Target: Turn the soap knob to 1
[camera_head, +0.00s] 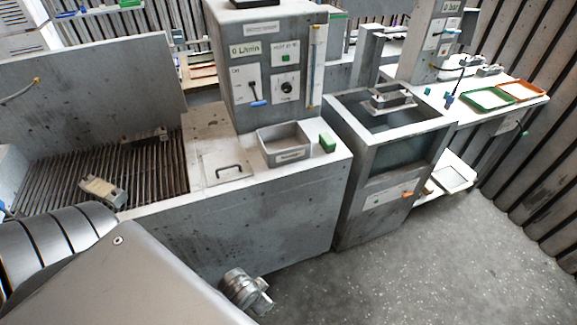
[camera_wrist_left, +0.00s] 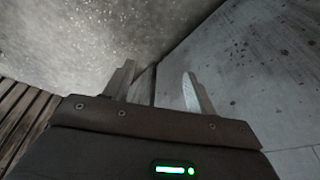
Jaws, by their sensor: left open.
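A grey control box (camera_head: 240,60) stands on the counter. Its front has a round black knob (camera_head: 287,88) on a white plate, which looks like the soap knob; its markings are too small to read. Left of it is a lever (camera_head: 254,92) with a blue piece below. My left gripper (camera_head: 266,298) is low in front of the counter, well below and apart from the knob. In the left wrist view its two fingers (camera_wrist_left: 157,88) are apart with nothing between them. My right gripper is not in view.
The grey counter (camera_head: 270,210) front stands beside my left gripper. On top are a grey bin (camera_head: 284,145), a green block (camera_head: 327,142) and a plate with a handle (camera_head: 227,170). A slatted rack (camera_head: 60,175) is at left. Speckled floor (camera_head: 400,270) is clear at right.

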